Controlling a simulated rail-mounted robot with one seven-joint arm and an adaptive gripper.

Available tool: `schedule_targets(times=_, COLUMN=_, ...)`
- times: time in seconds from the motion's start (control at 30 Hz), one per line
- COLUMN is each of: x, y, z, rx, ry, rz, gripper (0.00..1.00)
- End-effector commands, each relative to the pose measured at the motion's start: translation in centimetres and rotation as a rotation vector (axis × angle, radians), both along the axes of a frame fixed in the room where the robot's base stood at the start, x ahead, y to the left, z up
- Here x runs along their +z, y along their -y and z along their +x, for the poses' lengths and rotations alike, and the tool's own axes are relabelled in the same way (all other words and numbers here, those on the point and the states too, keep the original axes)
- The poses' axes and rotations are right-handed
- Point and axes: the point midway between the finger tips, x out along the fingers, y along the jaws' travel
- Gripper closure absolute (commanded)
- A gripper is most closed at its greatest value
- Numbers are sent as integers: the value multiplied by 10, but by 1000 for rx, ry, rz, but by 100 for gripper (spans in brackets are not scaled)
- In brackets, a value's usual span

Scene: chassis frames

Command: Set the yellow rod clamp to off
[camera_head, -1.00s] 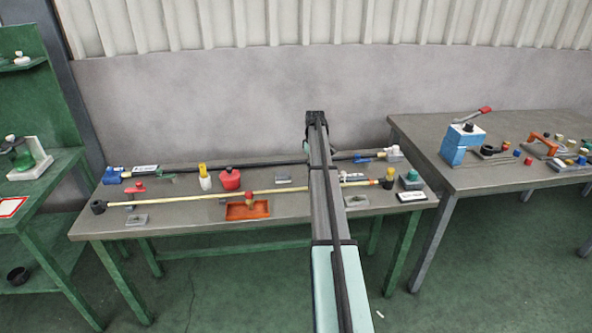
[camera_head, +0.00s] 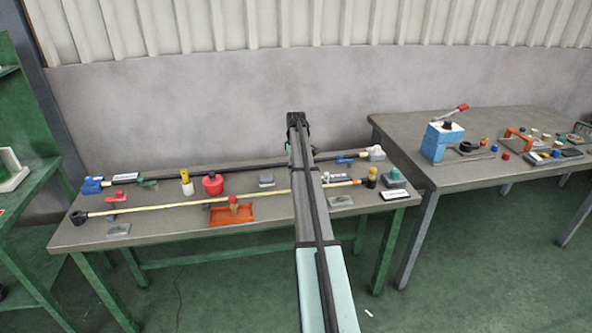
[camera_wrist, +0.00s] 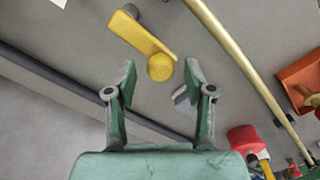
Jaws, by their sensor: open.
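The yellow rod clamp's lever (camera_wrist: 143,34) shows at the top of the wrist view, a flat yellow bar with a round yellow knob (camera_wrist: 160,68) at its lower end. A grey pivot piece is at its upper end. My gripper (camera_wrist: 160,74) is open, its two fingers on either side of the knob, with gaps to both. I cannot tell the height between fingers and knob. In the head view I cannot make out this lever; my arm covers part of the table there.
A pale yellow rod (camera_head: 165,205) and a dark rod (camera_head: 245,165) run along the table (camera_head: 150,228). A red-capped container (camera_head: 213,184), a yellow-and-white bottle (camera_head: 186,182) and an orange tray (camera_head: 231,215) stand nearby. A second table (camera_head: 440,185) is at right.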

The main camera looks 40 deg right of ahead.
Motion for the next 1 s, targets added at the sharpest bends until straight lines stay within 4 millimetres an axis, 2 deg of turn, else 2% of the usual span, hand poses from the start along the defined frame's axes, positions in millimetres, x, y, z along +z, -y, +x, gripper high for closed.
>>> schedule_targets(times=0.17, x=22, y=0, z=1, rx=0, ry=1, rz=-2, gripper=47)
schedule_targets(times=0.5, x=86, y=0, z=0, rx=0, ry=1, rz=-1, gripper=47)
schedule_targets(times=0.6, x=100, y=1, z=1, rx=0, ry=1, rz=-1, gripper=47)
schedule_targets(times=0.8, x=115, y=0, z=0, rx=-1, ry=0, rz=0, gripper=47)
schedule_targets(times=1.0, x=117, y=0, z=0, rx=-1, ry=0, rz=1, gripper=47)
